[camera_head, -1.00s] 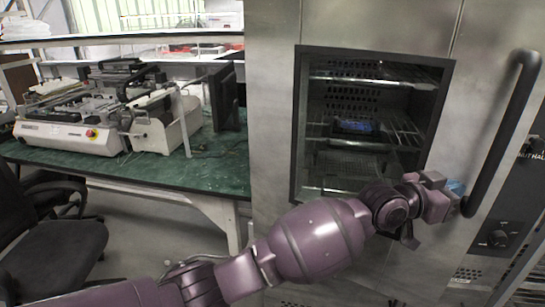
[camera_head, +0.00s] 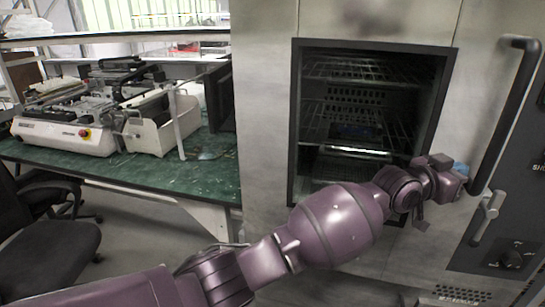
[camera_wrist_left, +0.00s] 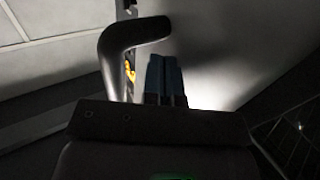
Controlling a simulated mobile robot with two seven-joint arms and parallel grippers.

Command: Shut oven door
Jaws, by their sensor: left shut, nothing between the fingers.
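The oven door (camera_head: 268,110) is a grey metal panel with a dark-framed window through which wire shelves show. Its long black handle (camera_head: 508,110) is at the right side. I cannot tell whether the door is fully shut. My left gripper (camera_head: 462,169) is beside the handle's lower part, in front of the door, with its blue fingertips partly hidden. In the left wrist view the blue fingers (camera_wrist_left: 165,78) are together and empty, with the dark handle (camera_wrist_left: 118,62) just left of them. Contact with the door is not clear. My right gripper is not in view.
A metal latch (camera_head: 488,216) and a control panel with a knob (camera_head: 512,259) are right of the door. A green-topped bench (camera_head: 130,178) with white equipment (camera_head: 65,135) stands at the left. A black chair (camera_head: 50,255) is in the lower left.

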